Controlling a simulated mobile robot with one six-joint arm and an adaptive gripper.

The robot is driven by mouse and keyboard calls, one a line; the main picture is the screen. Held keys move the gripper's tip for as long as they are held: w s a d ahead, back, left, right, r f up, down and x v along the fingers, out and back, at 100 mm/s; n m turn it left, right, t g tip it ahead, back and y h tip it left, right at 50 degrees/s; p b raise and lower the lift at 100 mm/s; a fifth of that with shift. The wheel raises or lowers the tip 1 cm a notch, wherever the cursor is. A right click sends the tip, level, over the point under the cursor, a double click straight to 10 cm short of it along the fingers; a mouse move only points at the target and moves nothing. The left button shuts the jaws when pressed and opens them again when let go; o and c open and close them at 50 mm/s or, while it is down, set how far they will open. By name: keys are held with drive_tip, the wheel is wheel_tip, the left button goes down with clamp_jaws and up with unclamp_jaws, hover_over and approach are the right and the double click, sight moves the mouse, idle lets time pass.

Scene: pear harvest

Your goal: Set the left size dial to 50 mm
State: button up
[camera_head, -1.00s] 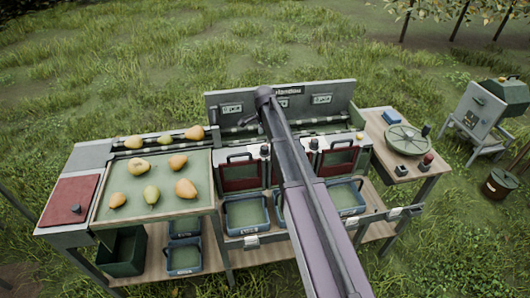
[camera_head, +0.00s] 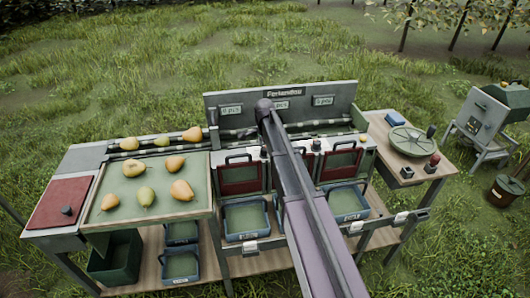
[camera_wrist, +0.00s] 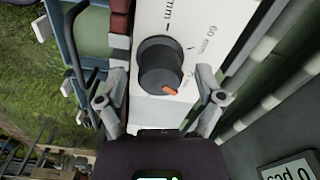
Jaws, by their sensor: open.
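In the wrist view a dark round dial (camera_wrist: 160,66) with an orange pointer mark stands on a white panel (camera_wrist: 190,22). A "60 mm" label shows to the upper right; another label ending in "mm" is cut off at the top edge. My gripper (camera_wrist: 160,78) is open, with one finger on each side of the dial; contact cannot be told. In the head view my arm hides the gripper, and the dials there are too small to read.
A sorting bench fills the head view, with several pears on a tray (camera_head: 112,208) at left. A red lid (camera_head: 62,203), blue bins (camera_head: 246,235) and a round plate (camera_head: 410,140) stand around it. A "0 pcs" display (camera_wrist: 290,170) is at lower right of the wrist view.

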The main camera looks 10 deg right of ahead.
idle(0.3)
drive_tip(key=c, duration=1.2)
drive_tip(key=shift+o, duration=0.3)
drive_tip(key=shift+n, duration=0.5)
drive_tip(key=n, duration=1)
drive_tip(key=shift+n, duration=0.4)
drive_tip(key=n, duration=1.2)
drive_tip(key=shift+s, duration=0.1)
